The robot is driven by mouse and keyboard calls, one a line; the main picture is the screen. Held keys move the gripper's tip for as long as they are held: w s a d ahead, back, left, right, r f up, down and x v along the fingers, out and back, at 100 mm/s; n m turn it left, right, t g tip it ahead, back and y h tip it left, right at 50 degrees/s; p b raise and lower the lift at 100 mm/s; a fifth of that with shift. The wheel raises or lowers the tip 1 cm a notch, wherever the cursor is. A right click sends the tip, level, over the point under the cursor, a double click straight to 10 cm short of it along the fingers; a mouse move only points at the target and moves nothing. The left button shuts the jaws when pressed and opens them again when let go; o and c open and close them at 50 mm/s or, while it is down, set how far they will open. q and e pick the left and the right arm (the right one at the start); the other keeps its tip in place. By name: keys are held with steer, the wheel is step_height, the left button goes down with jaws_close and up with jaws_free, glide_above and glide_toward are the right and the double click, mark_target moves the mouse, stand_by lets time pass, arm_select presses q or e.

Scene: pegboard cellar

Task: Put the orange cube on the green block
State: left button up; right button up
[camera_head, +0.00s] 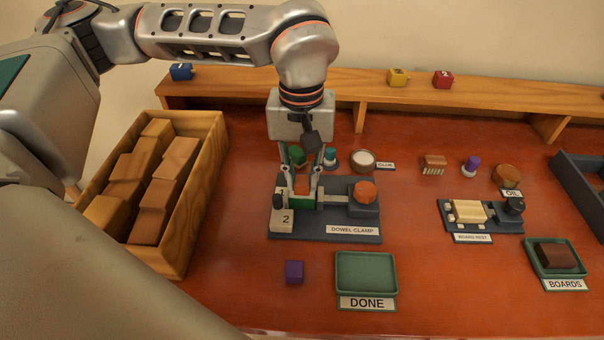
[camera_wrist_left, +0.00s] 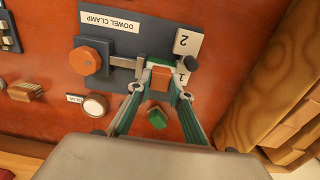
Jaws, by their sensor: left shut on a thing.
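The orange cube (camera_head: 302,187) is between the fingertips of my left gripper (camera_head: 302,190), which is shut on it. The cube also shows between the fingers in the left wrist view (camera_wrist_left: 160,78). A green block (camera_head: 300,203) shows just below the cube at the dowel clamp (camera_head: 338,236), partly hidden by the cube and fingers. The cube is over it; I cannot tell whether they touch. My right gripper is not in view.
A purple cube (camera_head: 294,271) and the green DONE tray (camera_head: 366,272) are in front. A wooden crate (camera_head: 207,170) stands left.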

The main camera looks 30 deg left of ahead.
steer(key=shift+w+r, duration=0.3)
arm_select(q)
steer(key=shift+f, duration=0.1)
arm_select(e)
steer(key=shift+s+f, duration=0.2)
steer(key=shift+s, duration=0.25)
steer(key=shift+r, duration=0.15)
arm_select(q)
steer(key=shift+f, duration=0.1)
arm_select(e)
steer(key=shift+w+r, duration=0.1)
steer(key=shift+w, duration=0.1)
arm_select(q)
steer(key=o, duration=0.8)
steer(key=shift+c, duration=0.2)
steer(key=shift+o, duration=0.6)
steer(key=o, duration=0.4)
steer(key=shift+c, duration=0.2)
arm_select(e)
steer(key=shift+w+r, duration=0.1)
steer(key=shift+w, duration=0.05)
arm_select(q)
steer(key=shift+p, duration=0.3)
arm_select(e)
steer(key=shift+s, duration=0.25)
